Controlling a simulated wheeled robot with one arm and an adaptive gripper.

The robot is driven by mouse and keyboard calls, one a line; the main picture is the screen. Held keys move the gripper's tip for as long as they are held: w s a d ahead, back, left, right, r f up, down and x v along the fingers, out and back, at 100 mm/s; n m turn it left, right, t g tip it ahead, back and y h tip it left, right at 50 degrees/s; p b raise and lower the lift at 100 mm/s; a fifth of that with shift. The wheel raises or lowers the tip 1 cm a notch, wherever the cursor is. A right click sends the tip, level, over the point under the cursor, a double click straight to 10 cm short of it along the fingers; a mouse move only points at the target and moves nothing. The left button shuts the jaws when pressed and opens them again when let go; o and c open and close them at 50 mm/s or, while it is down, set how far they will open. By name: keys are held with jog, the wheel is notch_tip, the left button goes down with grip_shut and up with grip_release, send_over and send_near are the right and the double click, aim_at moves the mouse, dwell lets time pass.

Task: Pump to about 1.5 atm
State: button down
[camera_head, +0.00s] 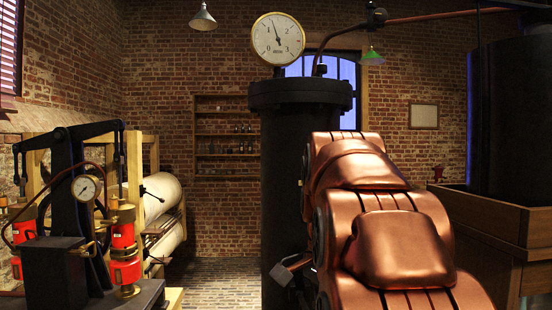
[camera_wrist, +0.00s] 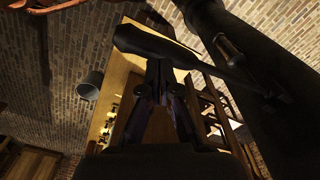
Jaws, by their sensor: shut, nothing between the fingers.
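A large round gauge (camera_head: 278,39) with a white dial stands on top of a tall black cylinder (camera_head: 287,150) in the head view. Its needle points up and slightly left, between the 1 and the 2. In the wrist view, my gripper (camera_wrist: 159,66) is shut and empty. A dark bar (camera_wrist: 150,42) crosses just beyond its fingertips; I cannot tell whether they touch. A small dark handle-like part (camera_head: 285,270) shows beside the cylinder's lower side in the head view; what it belongs to is unclear. My gripper is hidden in the head view.
A machine with a smaller gauge (camera_head: 86,188) and red cylinders (camera_head: 123,250) stands at the left. A wooden trough (camera_head: 500,232) stands at the right. Wall shelves (camera_head: 226,140) hold bottles. Some brick floor (camera_head: 222,280) is clear between the left machine and the cylinder.

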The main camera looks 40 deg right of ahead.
jog(key=shift+f, duration=0.1)
notch_tip(320, 180, down, 14)
jog(key=b, duration=0.7)
notch_tip(320, 180, up, 14)
jog(key=p, duration=0.6)
notch_tip(320, 180, up, 4)
jog(key=p, duration=0.3)
jog(key=shift+r, duration=0.2)
jog(key=shift+f, duration=0.1)
dwell(0.3)
